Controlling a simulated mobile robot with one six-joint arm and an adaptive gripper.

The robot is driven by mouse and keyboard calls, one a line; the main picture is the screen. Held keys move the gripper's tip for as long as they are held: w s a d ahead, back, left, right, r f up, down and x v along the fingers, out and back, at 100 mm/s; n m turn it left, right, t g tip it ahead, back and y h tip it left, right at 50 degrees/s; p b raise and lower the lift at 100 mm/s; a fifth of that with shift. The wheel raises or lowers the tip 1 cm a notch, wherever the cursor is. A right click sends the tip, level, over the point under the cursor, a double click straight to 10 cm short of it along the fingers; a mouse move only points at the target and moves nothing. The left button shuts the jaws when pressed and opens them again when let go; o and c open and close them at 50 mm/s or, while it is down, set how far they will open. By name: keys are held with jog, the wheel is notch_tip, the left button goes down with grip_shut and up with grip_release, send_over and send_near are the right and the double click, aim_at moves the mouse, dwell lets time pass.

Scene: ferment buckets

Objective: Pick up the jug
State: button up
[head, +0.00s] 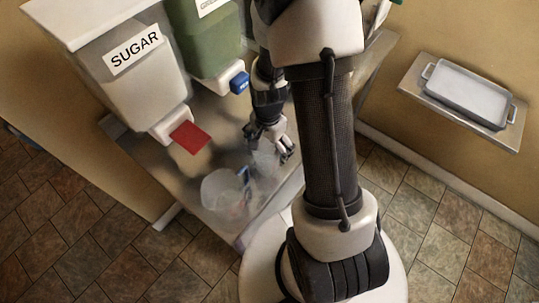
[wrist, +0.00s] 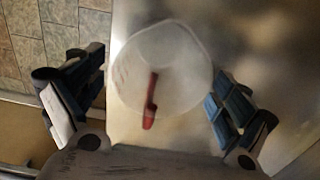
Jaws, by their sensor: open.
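A translucent whitish jug (wrist: 185,70) with a red handle lies between my fingers in the wrist view, seen from above, with a gap on either side. In the head view, a clear vessel (head: 265,162) is just below my gripper (head: 269,146), which is open and pointing down. It is probably the same jug, but its handle is hard to make out there. A second translucent vessel (head: 218,190) stands to its left, with thin blue and red parts at its right side. Blur hides which vessel these parts belong to.
The vessels are on a shiny metal table (head: 185,180). A SUGAR bucket (head: 140,80) with a red tap piece (head: 190,137) and a green bucket (head: 205,40) with a blue tap piece (head: 239,83) stand behind. A grey tray (head: 468,95) sits on a wall shelf at right.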

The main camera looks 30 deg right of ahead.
aim_at(270, 153)
jog(key=f, duration=0.4)
jog(key=shift+d+f+b, duration=0.1)
jog(key=shift+d+b, duration=0.15)
jog(key=shift+b, duration=0.15)
jog(key=shift+c, duration=0.4)
jog(key=c, duration=1.1)
